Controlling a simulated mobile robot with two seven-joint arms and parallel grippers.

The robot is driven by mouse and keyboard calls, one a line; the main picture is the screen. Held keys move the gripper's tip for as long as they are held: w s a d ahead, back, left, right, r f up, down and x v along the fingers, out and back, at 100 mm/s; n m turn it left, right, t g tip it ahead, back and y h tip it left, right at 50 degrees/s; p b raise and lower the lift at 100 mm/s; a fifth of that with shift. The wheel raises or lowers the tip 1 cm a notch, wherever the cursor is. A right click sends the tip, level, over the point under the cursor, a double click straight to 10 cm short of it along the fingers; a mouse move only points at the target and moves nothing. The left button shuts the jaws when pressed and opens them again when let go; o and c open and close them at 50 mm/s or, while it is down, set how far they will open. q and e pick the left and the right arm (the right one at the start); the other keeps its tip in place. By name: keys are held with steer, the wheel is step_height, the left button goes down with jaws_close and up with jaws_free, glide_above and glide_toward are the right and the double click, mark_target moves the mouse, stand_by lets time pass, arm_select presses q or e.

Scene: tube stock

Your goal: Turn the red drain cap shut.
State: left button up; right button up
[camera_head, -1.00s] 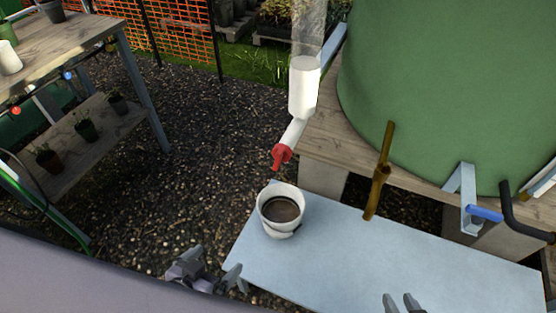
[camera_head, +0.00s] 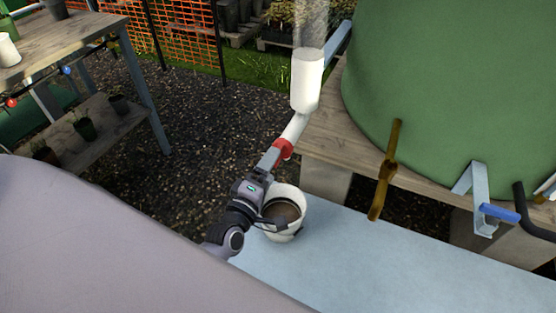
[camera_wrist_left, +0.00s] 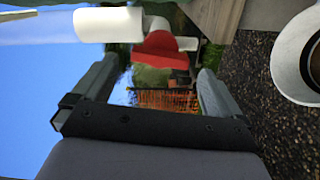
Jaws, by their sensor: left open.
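The red drain cap (camera_head: 283,148) sits on the lower end of the white slanted pipe (camera_head: 295,127), below a white cylinder (camera_head: 307,80). My left gripper (camera_head: 270,158) is right at the cap from below left and partly covers it, hiding its handle. In the left wrist view the red cap (camera_wrist_left: 162,50) with its flat wing lies between the tips of my open left gripper (camera_wrist_left: 158,70). A gap shows between the wing and each finger. My right gripper is not in view.
A white bucket (camera_head: 291,231) with dark contents stands on the pale blue table (camera_head: 370,262), close under my left wrist. A green tank (camera_head: 450,90) on a wooden stand is to the right. A brown lever (camera_head: 389,170) and a blue-handled tap (camera_head: 499,213) stick out there.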

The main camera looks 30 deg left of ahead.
arm_select(q)
steer(key=shift+w+a, duration=0.1)
steer(key=shift+w, duration=1.9)
steer(key=c, duration=0.9)
steer(key=shift+c, duration=0.2)
steer(key=shift+m, duration=0.4)
steer(key=shift+m+p, duration=2.65)
steer(key=shift+m, duration=5.15)
